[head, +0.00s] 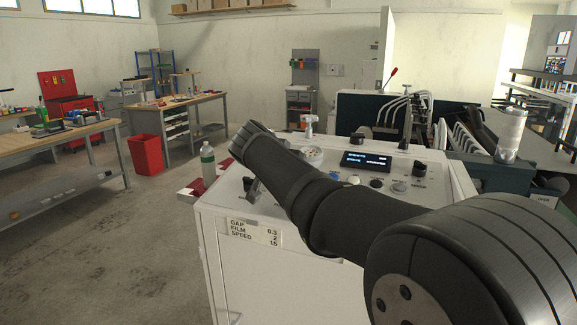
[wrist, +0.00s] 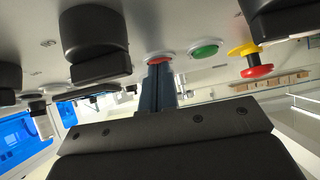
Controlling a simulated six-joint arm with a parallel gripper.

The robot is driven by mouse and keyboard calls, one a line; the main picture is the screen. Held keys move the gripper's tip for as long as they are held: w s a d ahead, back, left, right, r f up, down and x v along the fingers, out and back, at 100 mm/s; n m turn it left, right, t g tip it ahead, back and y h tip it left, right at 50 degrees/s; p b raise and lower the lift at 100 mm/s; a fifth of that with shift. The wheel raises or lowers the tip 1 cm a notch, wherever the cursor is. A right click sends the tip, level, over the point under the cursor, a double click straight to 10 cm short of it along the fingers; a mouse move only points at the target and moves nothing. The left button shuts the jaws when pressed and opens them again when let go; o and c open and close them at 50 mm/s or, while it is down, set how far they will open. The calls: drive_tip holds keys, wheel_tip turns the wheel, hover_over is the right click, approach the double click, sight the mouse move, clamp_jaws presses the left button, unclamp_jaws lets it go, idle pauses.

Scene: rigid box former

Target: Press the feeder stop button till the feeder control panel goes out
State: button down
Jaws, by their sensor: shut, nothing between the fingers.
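In the wrist view my gripper (wrist: 158,68) is shut and empty. Its fingertips are at a round red button (wrist: 160,57) in a pale ring, and they hide part of it. They look to be touching it or very close; I cannot tell whether it is pressed in. No label on it is readable. In the head view a white control cabinet (head: 218,222) stands in front of me. Its small dark display (head: 366,161) is lit with bluish text. My arm crosses the cabinet top and hides part of its controls.
A green button (wrist: 204,49) sits right beside the red one. A red and yellow mushroom knob (wrist: 257,71) and large black knobs (wrist: 94,42) stick out nearby. In the head view a bottle (head: 208,164) stands left of the arm. Machinery (head: 364,112) stands behind the cabinet.

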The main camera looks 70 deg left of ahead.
drive_tip(key=shift+f, duration=0.7)
drive_tip(key=r, duration=0.2)
drive_tip(key=s+r, duration=0.1)
drive_tip(key=d+r, duration=0.1)
drive_tip(key=r, duration=0.1)
drive_tip(key=shift+s+d+r, duration=0.1)
drive_tip(key=shift+s+r, duration=0.05)
drive_tip(key=shift+r, duration=0.2)
drive_tip(key=v, duration=0.9)
drive_tip(key=shift+r, duration=0.1)
